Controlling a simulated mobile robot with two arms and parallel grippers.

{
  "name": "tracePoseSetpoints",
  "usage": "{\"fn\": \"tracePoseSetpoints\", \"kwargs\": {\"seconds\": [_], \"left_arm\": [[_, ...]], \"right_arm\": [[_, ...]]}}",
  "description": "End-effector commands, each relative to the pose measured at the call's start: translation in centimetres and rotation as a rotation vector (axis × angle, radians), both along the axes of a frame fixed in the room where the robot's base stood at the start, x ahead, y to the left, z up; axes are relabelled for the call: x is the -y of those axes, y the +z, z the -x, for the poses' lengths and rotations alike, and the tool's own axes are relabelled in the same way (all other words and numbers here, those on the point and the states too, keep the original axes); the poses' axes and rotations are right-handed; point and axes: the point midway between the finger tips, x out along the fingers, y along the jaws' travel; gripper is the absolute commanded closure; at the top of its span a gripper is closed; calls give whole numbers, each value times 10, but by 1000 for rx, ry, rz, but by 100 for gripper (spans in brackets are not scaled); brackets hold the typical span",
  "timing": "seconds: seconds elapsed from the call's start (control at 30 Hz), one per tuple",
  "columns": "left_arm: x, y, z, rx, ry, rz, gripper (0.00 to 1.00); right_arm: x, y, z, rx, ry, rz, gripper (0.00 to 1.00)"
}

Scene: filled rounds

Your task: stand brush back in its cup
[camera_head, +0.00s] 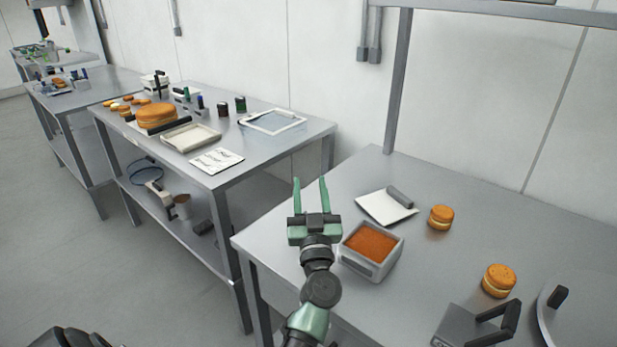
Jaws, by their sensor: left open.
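My left gripper (311,184) has two green fingers spread apart with nothing between them. It is over the left part of the near steel table (290,239), beside a grey tub. A small brown cup (182,207) stands on the lower shelf of the table to the left, well away from the gripper. I cannot make out a brush with certainty. A pale long-handled item (165,196) lies beside the cup, too small to identify. My right gripper is not in view.
The grey tub with orange-brown filling (371,243) stands close to the left gripper's right. A white sheet (383,208) with a grey block, two filled rounds (441,216) and a grey press-like tool (478,325) lie further right. A tray (191,137) is on the left table.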

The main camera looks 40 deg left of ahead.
Motion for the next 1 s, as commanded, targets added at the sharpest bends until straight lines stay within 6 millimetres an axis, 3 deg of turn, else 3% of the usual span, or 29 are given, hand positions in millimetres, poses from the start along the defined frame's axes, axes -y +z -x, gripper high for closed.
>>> {"fn": "tracePoseSetpoints", "kwargs": {"seconds": [0.33,0.57,1.0], "left_arm": [[5,-2,5,1,1,0,59],[5,-3,5,0,1,0,0],[5,-11,3,-2,-1,0,0]], "right_arm": [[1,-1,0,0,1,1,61],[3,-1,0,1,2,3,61],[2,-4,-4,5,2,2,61]]}}
